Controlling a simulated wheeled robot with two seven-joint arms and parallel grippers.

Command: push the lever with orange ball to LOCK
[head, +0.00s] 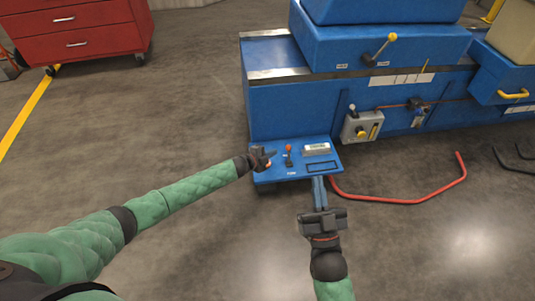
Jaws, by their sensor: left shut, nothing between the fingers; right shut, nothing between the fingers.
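Behind stands a large blue machine (290,110) with a yellow-ball lever (391,37) and a grey box (361,127). A red bar (400,200) lies right; a red cabinet (80,35) stands far left.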

